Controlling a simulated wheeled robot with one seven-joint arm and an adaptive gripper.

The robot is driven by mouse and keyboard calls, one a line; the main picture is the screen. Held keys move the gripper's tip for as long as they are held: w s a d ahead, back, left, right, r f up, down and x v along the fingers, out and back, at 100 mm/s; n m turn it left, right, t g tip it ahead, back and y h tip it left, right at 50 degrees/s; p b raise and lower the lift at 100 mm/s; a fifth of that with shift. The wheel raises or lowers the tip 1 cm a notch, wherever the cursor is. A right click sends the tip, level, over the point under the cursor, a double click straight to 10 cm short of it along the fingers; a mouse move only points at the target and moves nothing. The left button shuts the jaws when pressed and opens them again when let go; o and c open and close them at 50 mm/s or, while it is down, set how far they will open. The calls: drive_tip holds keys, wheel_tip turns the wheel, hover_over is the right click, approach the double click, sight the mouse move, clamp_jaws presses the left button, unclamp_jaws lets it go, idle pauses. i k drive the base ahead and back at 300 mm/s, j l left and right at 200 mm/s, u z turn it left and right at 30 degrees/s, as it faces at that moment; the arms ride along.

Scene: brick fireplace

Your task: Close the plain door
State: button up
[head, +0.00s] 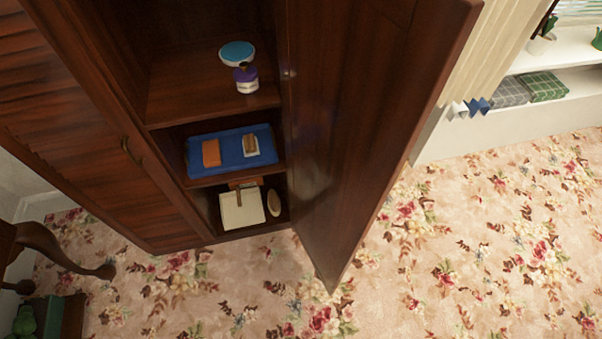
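A dark brown wooden wardrobe (75,130) stands at the left of the head view. Its plain door (365,125) is hinged on the right side of the open compartment and stands wide open, swung out over the carpet. The left door is shut and has a slatted face and a curved handle (131,151). No handle shows clearly on the plain door. My gripper is not in view.
Shelves inside hold a blue-and-white bowl (237,52), a purple-and-white jar (246,80), a blue tray (201,170) and a cream board (240,212). A curved wooden furniture leg (62,255) is at lower left. Flowered carpet (470,250) is clear at right, below a white shelf unit (455,138).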

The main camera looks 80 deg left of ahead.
sight(361, 81)
drive_tip(key=i+j+u, duration=0.25)
drive_tip(key=i+u, duration=0.25)
drive_tip(key=i+j+u, duration=0.15)
drive_tip(key=i+u, duration=0.8)
drive_tip(key=i+l+u, duration=0.25)
drive_tip(key=u, duration=0.2)
drive_tip(key=i+u, duration=0.15)
drive_tip(key=u, duration=2.45)
drive_tip(key=k+j+u, duration=0.1)
drive_tip(key=k+j, duration=0.2)
drive_tip(key=k+j+u, duration=0.1)
drive_tip(key=k+j, duration=0.25)
drive_tip(key=j, duration=0.2)
